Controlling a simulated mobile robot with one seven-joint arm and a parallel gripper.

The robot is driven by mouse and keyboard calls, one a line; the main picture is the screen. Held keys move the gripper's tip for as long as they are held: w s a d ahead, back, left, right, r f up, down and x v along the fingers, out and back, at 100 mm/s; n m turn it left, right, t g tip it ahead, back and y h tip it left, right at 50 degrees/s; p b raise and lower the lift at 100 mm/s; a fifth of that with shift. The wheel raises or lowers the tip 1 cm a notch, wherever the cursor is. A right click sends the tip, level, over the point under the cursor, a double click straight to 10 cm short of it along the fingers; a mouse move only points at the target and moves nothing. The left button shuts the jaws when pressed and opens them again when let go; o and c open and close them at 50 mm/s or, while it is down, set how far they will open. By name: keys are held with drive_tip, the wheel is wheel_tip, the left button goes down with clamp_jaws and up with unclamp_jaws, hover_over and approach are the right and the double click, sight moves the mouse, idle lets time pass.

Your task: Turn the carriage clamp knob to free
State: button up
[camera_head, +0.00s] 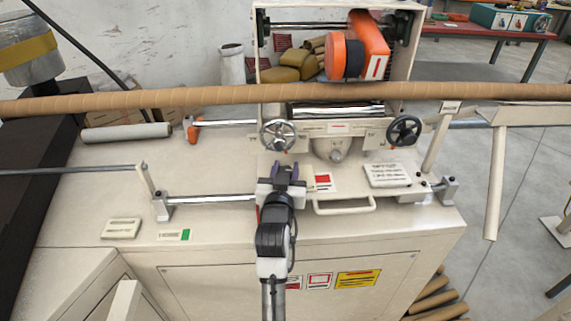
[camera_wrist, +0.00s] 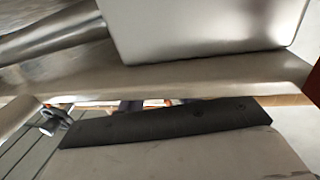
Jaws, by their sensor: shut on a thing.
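The carriage (camera_head: 330,128) of the winder sits in the middle of the machine, with a spoked handwheel (camera_head: 277,135) at its left and a dark handwheel (camera_head: 404,131) at its right. My gripper (camera_head: 285,172) reaches the front left of the carriage, just below the left handwheel. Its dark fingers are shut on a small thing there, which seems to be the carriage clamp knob. The knob itself is hidden by the fingers and wrist, so its turn position cannot be read.
A long brown tube (camera_head: 180,99) crosses above the carriage. A steel guide rail (camera_head: 215,199) runs to the left of my gripper. A cream handle (camera_head: 344,207) and a printed plate (camera_head: 387,175) lie to the right.

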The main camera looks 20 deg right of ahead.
drive_tip(key=shift+d+n+t+y, duration=0.1)
drive_tip(key=shift+n+t+y, duration=0.4)
drive_tip(key=shift+y, duration=0.4)
drive_tip(key=n+y, duration=0.2)
drive_tip(key=y, duration=0.1)
drive_tip(key=shift+f+b, duration=0.1)
drive_tip(key=shift+b, duration=0.2)
drive_tip(key=n+y+b, duration=0.3)
drive_tip(key=y+b, duration=0.1)
drive_tip(key=shift+f+y, duration=0.1)
drive_tip(key=shift+y, duration=0.3)
drive_tip(key=shift+n+y+b, duration=0.85)
drive_tip(key=shift+n+y, duration=0.05)
drive_tip(key=shift+y, duration=0.3)
drive_tip(key=shift+g+y, duration=0.3)
drive_tip(key=o, duration=1)
drive_tip(key=shift+r, duration=0.2)
